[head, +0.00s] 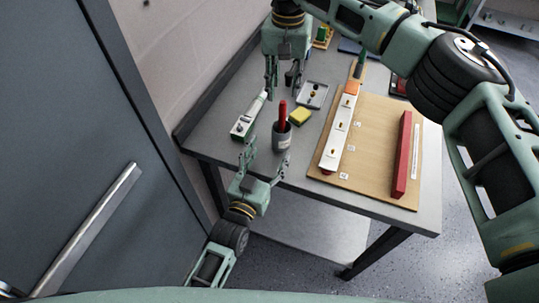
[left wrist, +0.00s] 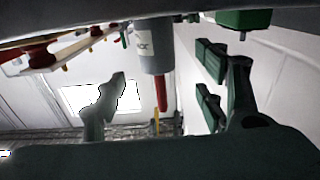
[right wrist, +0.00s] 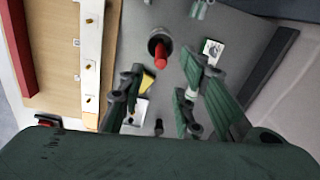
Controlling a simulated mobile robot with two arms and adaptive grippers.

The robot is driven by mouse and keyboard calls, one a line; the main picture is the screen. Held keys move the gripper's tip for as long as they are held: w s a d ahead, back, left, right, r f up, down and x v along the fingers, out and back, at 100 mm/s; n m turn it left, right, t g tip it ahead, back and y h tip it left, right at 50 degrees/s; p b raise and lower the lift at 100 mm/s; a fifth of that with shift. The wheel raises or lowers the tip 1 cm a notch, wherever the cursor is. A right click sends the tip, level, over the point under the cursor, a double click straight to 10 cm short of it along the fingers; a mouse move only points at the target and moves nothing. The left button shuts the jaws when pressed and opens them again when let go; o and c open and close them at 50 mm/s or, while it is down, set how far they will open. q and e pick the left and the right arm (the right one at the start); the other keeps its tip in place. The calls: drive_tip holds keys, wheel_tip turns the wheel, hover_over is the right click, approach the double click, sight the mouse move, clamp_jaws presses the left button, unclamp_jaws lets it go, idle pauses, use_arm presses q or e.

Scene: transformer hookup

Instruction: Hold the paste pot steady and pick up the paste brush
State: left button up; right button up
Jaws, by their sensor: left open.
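The paste pot (head: 281,137) is a grey cylinder standing on the table near its front left edge. The paste brush stands in it, its red handle (head: 282,112) sticking up; its lower end is hidden inside the pot. My left gripper (head: 266,163) is open at the front table edge, just in front of the pot and apart from it. In the left wrist view the pot (left wrist: 153,52) and red handle (left wrist: 161,93) appear between its fingers. My right gripper (head: 281,89) is open and empty behind and above the brush. The right wrist view shows the red handle (right wrist: 160,62) beyond its fingertips.
A yellow sponge (head: 300,116) lies right of the pot, with a small grey tray (head: 313,95) behind it. A wooden board (head: 380,150) with a white strip (head: 340,132) and red bar (head: 402,155) fills the table's right.

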sight(278, 139)
use_arm(q)
drive_tip(key=shift+w+d, duration=0.15)
drive_tip(key=shift+d, duration=0.2)
drive_tip(key=x, duration=0.6)
drive_tip(key=shift+w+f, duration=0.1)
drive_tip(key=shift+f, duration=0.05)
use_arm(e)
drive_tip(key=shift+w+a, duration=0.1)
drive_tip(key=shift+w, duration=0.05)
use_arm(q)
drive_tip(key=shift+w+d, duration=0.15)
drive_tip(key=shift+w, duration=0.4)
drive_tip(key=shift+c, duration=0.5)
